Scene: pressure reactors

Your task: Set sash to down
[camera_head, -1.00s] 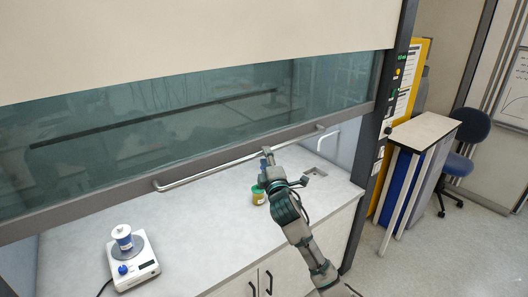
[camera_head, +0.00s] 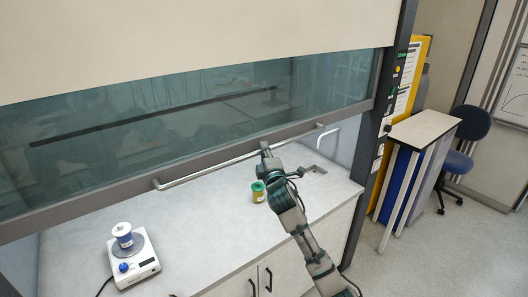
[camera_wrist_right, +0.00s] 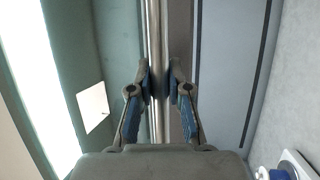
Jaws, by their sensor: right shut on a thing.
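The sash is a dark-framed sliding glass panel (camera_head: 200,115) of a fume hood, part way open above the worktop. A silver bar handle (camera_head: 205,172) runs along its lower frame. My right gripper (camera_head: 265,148) is at the handle, right of its middle. In the right wrist view, the bar (camera_wrist_right: 155,40) runs between the two fingers of my right gripper (camera_wrist_right: 160,88), which are closed around it. The fingertips are small in the head view. My left gripper is not in view.
A jar with a green lid (camera_head: 258,191) stands on the worktop (camera_head: 190,215) beside my right arm. A white hot plate (camera_head: 137,265) carrying a container (camera_head: 123,235) is at the left. A side table (camera_head: 422,130) and blue chair (camera_head: 459,160) stand right of the hood.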

